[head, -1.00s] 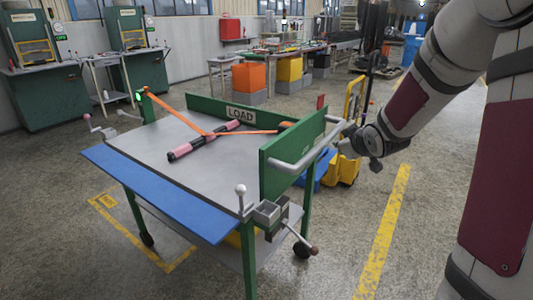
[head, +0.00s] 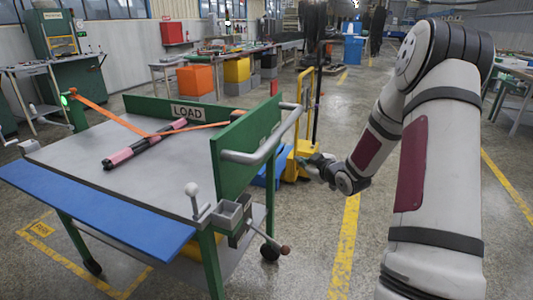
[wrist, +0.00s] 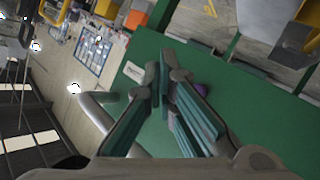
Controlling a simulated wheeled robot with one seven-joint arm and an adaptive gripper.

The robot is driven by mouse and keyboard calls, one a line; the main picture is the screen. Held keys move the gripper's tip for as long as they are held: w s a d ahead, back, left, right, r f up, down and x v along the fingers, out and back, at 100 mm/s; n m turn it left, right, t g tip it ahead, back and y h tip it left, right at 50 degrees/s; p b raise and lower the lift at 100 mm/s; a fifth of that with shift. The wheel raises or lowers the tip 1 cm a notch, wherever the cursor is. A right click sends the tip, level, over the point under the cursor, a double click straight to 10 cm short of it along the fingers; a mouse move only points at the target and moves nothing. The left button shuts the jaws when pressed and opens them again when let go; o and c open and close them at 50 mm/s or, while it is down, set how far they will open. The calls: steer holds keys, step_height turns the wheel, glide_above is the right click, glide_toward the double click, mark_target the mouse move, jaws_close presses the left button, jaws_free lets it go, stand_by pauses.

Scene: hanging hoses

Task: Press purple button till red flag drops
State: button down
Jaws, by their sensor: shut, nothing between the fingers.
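A small purple button (wrist: 202,90) shows on the green panel in the wrist view, just right of my fingertips and partly hidden by a finger. My gripper (wrist: 167,80) is shut and empty in front of that panel; I cannot tell whether it touches it. In the head view, my gripper (head: 318,163) is right of the cart's green side panel (head: 243,140), whose outer face is mostly hidden. A small red flag (head: 274,87) stands upright above the far end of this panel.
A grey handle bar (head: 284,140) runs along the panel, and it also shows in the wrist view (wrist: 95,112). A pink-and-black bar (head: 145,146) and orange strap (head: 115,118) lie across the cart top. A yellow trolley (head: 299,158) stands behind my gripper.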

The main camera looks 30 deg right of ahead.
steer(key=w+a+b, duration=0.2)
steer(key=w+a, duration=0.3)
steer(key=w, duration=0.1)
steer(key=shift+w+a+b, duration=0.2)
steer(key=shift+w+b, duration=0.2)
stand_by(1.3)
steer(key=shift+w+a+b, duration=0.2)
steer(key=shift+w+b, duration=0.1)
steer(key=shift+w+a+b, duration=0.3)
steer(key=shift+w+a, duration=0.1)
stand_by(1.7)
steer(key=shift+s+d, duration=0.6)
steer(key=shift+s, duration=0.15)
steer(key=shift+s+d+p, duration=0.4)
steer(key=shift+s+d, duration=0.4)
steer(key=shift+s, duration=0.2)
steer(key=shift+s+d+p, duration=0.35)
steer(key=shift+s+d, duration=0.4)
steer(key=shift+s, duration=0.2)
